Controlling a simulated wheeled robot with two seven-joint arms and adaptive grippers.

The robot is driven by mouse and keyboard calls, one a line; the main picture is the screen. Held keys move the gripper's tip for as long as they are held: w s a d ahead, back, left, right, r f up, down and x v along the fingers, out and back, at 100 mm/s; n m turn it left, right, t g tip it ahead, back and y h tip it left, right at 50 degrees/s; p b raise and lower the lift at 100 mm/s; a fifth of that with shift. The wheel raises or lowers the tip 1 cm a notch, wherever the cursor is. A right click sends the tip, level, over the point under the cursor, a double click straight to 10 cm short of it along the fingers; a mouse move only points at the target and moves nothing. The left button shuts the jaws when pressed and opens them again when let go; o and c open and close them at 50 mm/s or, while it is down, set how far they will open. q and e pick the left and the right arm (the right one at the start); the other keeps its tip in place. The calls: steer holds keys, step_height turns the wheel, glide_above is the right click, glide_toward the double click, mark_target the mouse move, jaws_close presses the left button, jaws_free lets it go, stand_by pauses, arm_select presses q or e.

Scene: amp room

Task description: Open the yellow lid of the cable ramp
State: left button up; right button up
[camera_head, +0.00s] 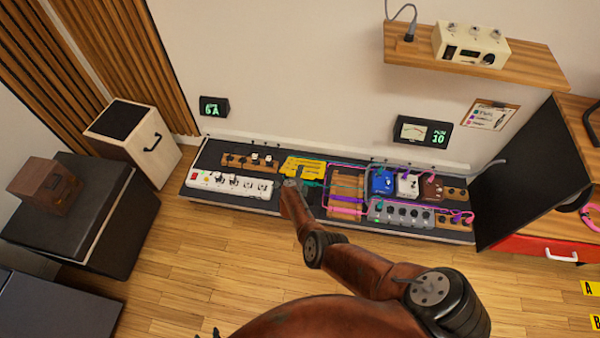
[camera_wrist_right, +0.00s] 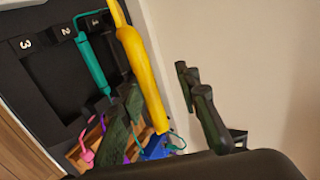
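The cable ramp's yellow lid (camera_head: 304,167) is on the pedalboard against the wall. In the right wrist view the lid (camera_wrist_right: 143,75) appears nearly edge-on, as a yellow strip raised beside the dark ramp body (camera_wrist_right: 45,75) with its numbered channels exposed. A teal cable (camera_wrist_right: 92,68) lies in one channel. My right gripper (camera_wrist_right: 162,90) has its fingers spread, one on each side of the strip; the right finger is clearly apart from it, and contact on the left cannot be told. In the head view my right arm hides part of the ramp. My left gripper is not in view.
A white power strip (camera_head: 228,186) lies left of the ramp. Pedals, including a blue pedal (camera_head: 382,181), and several coloured cables crowd the right side. A wooden shelf (camera_head: 535,66) overhangs at upper right. A black cabinet (camera_head: 520,175) stands right. The wooden floor (camera_head: 215,255) in front is clear.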

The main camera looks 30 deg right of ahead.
arm_select(q)
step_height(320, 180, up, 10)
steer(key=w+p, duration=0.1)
steer(key=p, duration=0.6)
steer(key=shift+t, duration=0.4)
arm_select(e)
steer(key=s+a+r, duration=0.3)
steer(key=s+r, duration=0.1)
steer(key=r, duration=0.3)
steer(key=shift+a, duration=0.25)
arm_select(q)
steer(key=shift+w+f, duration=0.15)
